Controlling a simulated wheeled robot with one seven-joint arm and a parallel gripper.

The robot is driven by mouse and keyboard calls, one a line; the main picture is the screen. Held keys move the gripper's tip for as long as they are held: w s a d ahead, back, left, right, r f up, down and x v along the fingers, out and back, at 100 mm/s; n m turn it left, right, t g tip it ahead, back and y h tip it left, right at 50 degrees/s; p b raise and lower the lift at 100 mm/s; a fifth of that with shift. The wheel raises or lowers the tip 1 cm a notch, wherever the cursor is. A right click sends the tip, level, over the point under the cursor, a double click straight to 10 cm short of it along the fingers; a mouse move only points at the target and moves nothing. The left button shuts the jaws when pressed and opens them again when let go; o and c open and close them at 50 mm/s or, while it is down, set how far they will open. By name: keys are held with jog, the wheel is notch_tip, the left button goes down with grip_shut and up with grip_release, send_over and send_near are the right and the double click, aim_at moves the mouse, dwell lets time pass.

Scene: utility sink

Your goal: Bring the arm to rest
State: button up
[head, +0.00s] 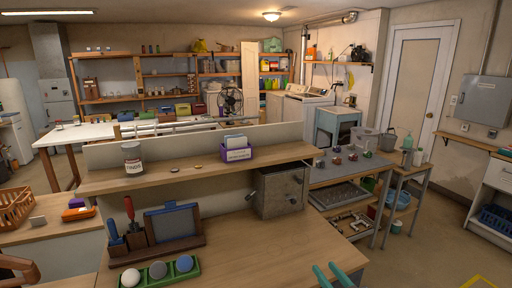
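Two teal prongs (335,276) rise from the bottom edge over the front workbench (270,245). The utility sink (336,120) stands at the back, right of centre, beside the white machines (300,103).
A grey metal box (281,190), a tool holder (158,228) and a green tray (158,270) with round pieces occupy the workbench. A raised shelf (195,172) runs behind them. Open floor (425,240) lies at the right.

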jog(key=s+a+f+m+g+h, duration=0.1)
jog(key=s+a+f+m+h, duration=0.1)
jog(key=s+a+f, duration=0.65)
jog(key=s+a+f+m+g+h, duration=0.1)
jog(key=s+a+f+m+h, duration=0.15)
jog(key=s+f, duration=0.6)
jog(key=s+a+f+h, duration=0.1)
jog(key=s+a+f, duration=0.2)
jog(key=s, duration=0.3)
jog(key=s+a+f+h, duration=0.1)
jog(key=s+a+f, duration=0.15)
jog(key=s, duration=0.35)
jog(key=s+a+r+n, duration=0.1)
jog(key=s+a+r, duration=0.2)
jog(key=s+r, duration=0.3)
jog(key=s+a+r+n+t+y, duration=0.1)
jog(key=s+a+r, duration=0.2)
jog(key=s, duration=1.1)
notch_tip(320, 180, up, 3)
jog(key=shift+s+f, duration=0.1)
jog(key=shift+s, duration=0.05)
jog(key=shift+y, duration=0.25)
